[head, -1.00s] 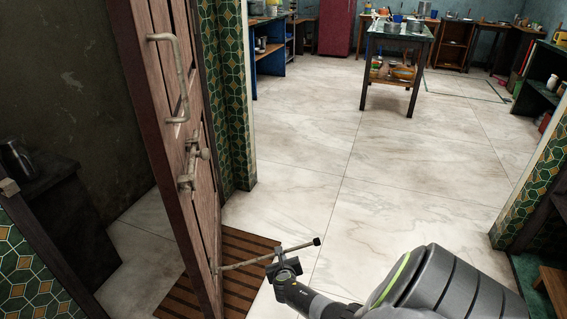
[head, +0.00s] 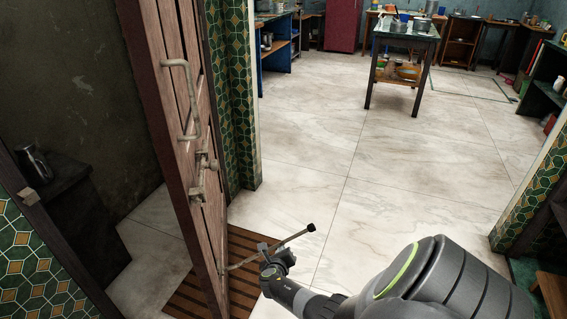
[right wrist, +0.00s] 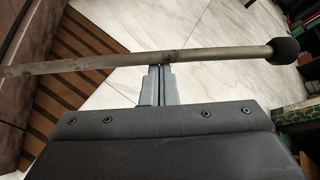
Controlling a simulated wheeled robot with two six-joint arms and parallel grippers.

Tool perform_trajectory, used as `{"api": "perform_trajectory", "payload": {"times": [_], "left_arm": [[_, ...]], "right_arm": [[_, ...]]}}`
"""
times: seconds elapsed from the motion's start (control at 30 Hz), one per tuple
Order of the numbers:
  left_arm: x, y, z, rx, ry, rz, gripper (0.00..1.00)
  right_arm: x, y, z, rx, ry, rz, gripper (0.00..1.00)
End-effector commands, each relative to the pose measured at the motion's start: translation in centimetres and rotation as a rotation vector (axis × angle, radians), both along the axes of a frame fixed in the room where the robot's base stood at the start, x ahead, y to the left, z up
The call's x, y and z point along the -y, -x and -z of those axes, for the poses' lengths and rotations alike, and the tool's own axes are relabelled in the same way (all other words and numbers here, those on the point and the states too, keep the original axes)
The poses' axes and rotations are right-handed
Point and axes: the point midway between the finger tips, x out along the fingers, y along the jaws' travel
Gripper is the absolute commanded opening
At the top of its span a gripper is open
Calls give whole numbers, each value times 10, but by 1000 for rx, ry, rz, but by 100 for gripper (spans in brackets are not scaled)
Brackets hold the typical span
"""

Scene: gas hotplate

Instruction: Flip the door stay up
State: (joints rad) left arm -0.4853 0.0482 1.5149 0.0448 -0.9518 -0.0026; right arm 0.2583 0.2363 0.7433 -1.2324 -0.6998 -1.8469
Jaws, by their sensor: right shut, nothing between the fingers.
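The door stay is a thin metal rod (head: 290,240) with a dark rubber tip, joined low on the open wooden door (head: 190,150). It sticks out from the door over the floor and slants up toward its tip. In the right wrist view the rod (right wrist: 215,55) crosses just beyond my fingertips, with the black tip at the right. My right gripper (head: 264,248) is shut and empty, its fingertips at the rod's underside about mid-length; they seem to touch it. My left gripper is out of view.
A slatted brown mat (head: 245,262) lies on the floor beside the door. The door carries a pull handle (head: 189,100) and a latch (head: 204,178). Tiled walls flank the doorway. The pale floor beyond is open up to a table (head: 404,70).

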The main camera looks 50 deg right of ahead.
Motion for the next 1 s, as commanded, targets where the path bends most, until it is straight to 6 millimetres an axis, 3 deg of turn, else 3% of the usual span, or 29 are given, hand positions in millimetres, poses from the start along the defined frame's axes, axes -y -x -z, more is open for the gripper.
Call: {"api": "perform_trajectory", "payload": {"times": [0.6, 0.77, 1.0], "left_arm": [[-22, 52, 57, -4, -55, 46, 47], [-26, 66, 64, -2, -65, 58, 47], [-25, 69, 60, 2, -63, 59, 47]], "right_arm": [[-27, -21, -53, -147, 198, -2, 0], [-36, -28, -65, -191, 255, -1, 0], [-49, -37, -79, -214, 287, -1, 0]]}}
